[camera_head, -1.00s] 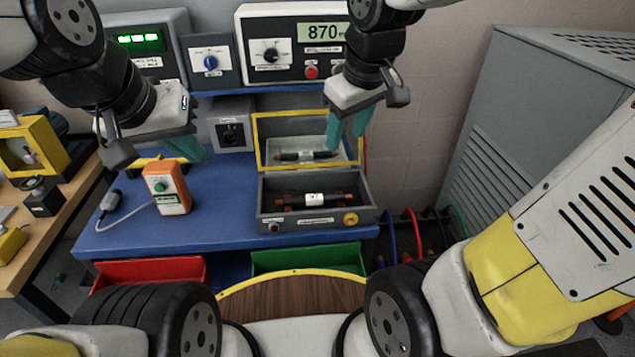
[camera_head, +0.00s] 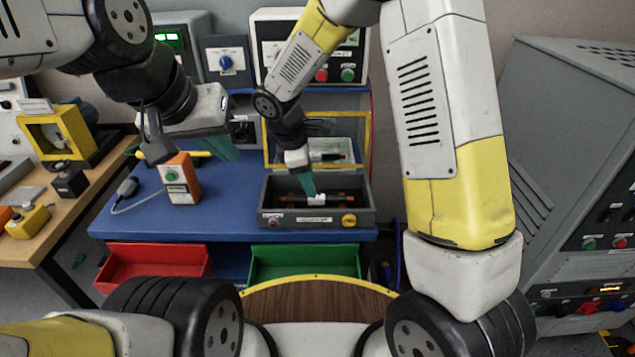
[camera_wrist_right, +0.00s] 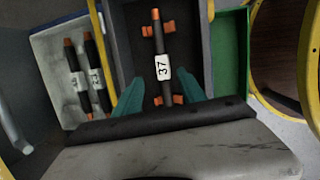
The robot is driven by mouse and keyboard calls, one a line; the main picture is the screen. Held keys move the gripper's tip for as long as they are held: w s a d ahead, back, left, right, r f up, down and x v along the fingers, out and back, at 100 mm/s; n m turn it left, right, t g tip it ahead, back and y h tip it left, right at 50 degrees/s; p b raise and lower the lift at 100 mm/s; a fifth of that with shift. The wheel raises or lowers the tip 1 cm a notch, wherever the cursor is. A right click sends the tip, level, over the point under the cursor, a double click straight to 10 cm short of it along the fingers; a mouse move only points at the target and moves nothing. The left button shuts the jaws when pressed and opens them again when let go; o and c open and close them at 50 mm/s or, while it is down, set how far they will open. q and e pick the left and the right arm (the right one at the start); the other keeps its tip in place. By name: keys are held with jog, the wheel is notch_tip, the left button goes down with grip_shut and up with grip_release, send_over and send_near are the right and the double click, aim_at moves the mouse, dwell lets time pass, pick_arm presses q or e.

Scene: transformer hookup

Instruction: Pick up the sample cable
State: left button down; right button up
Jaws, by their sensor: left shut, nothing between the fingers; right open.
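The sample cable is a short black cable with orange ends and a white label reading 37 (camera_wrist_right: 162,65). It lies on orange supports in a grey open box, and its label shows in the head view (camera_head: 317,199). My right gripper (camera_head: 308,186) is low over the box, fingers pointing down at the cable. In the right wrist view its teal fingers (camera_wrist_right: 160,92) are open, one on each side of the cable's line, with nothing held. Whether they touch it I cannot tell. My left gripper (camera_head: 222,150) is shut and empty, above the table near the orange handheld device (camera_head: 180,183).
The box's yellow-rimmed lid (camera_head: 267,150) stands open behind. In the wrist view a pale tray (camera_wrist_right: 50,55) holds two similar labelled cables. Red (camera_head: 155,264) and green (camera_head: 303,262) bins hang at the blue table's (camera_head: 225,220) front. Panels with knobs stand behind.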

aim_at(316, 200)
jog(key=x, duration=0.5)
jog(key=shift+s+d+f, duration=0.2)
jog(key=shift+s+d, duration=0.05)
jog(key=shift+s, duration=0.05)
jog(key=shift+c, duration=0.2)
grip_shut()
